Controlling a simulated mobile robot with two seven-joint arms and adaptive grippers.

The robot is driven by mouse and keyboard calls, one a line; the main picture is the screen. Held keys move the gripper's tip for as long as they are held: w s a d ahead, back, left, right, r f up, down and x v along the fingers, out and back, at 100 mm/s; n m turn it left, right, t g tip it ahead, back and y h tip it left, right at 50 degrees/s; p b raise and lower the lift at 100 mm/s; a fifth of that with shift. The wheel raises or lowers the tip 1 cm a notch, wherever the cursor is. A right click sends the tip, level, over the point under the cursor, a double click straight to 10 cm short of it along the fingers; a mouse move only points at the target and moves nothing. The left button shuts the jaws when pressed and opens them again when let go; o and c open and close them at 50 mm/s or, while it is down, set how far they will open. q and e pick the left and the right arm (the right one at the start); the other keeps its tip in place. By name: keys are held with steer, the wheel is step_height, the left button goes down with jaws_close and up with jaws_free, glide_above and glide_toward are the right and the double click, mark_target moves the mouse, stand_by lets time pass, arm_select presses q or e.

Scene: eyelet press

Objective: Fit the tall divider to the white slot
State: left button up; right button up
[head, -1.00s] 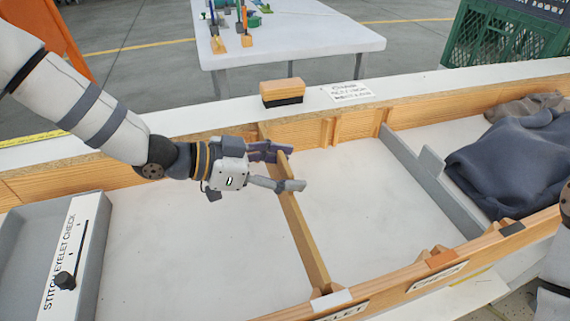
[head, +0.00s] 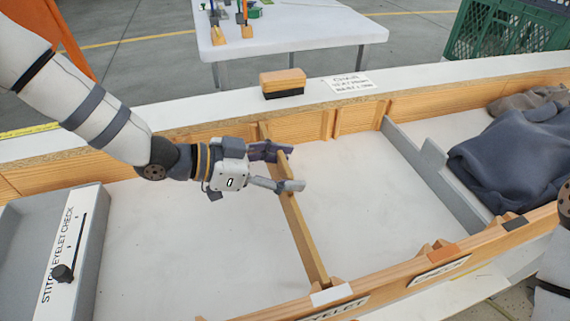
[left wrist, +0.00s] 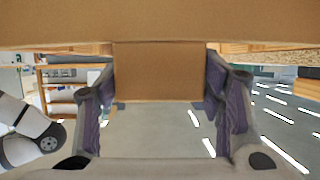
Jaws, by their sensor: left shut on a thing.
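The tall divider (head: 297,225) is a long wooden board. It spans the wooden-walled bin from the far wall to the near wall in the head view. My left gripper (head: 276,168) is shut on it near its far half. In the left wrist view its raised tab (left wrist: 160,72) sits between the fingers. The near end of the divider is at the white-marked slot (head: 331,295) on the near wall; I cannot tell whether it is fully seated. My right gripper is not in view.
A grey divider (head: 425,175) stands to the right, with dark cloth (head: 515,150) beyond it. An orange-marked slot (head: 442,254) is on the near wall. A grey tray labelled for eyelet check (head: 70,245) is at left. A wooden-backed brush (head: 283,80) lies on the far ledge.

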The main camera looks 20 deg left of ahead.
mark_target(285, 163)
arm_select(q)
steer(key=shift+f, duration=0.95)
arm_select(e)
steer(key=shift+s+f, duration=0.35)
arm_select(q)
steer(key=o, duration=2)
steer(key=shift+c, duration=0.2)
steer(key=shift+r, duration=0.1)
steer(key=shift+r+p, duration=0.75)
steer(key=shift+r, duration=1.75)
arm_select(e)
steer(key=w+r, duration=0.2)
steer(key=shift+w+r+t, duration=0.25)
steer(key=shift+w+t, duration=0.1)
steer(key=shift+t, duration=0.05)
arm_select(q)
steer(key=shift+f, duration=0.1)
